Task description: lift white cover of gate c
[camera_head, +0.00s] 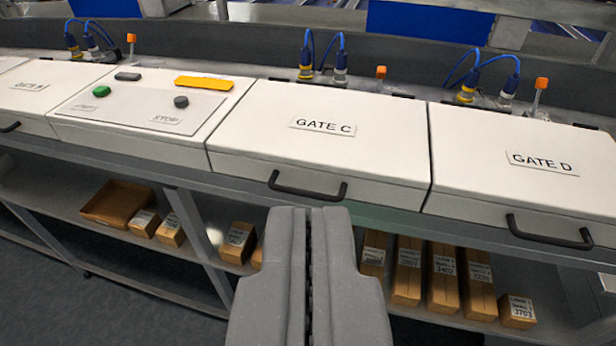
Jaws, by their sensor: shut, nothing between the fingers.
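The white cover of gate C (265,125) is in the middle of the view, lying closed, with a label reading "GATE C" on its top. Its black bar handle (307,192) is on the front face, near the lower edge. My gripper (309,212) is shut and empty, its grey fingers pressed together. The fingertips appear just below the handle in the picture. I cannot tell how far in front of it they are, and the handle shows no finger around it.
Gate D (480,185) lies closed on the right, with its own black handle (549,233). A panel with green and grey buttons (140,108) is left of gate C. Cables with blue plugs (340,65) stand behind the covers. Cardboard boxes (408,270) sit on the shelf below.

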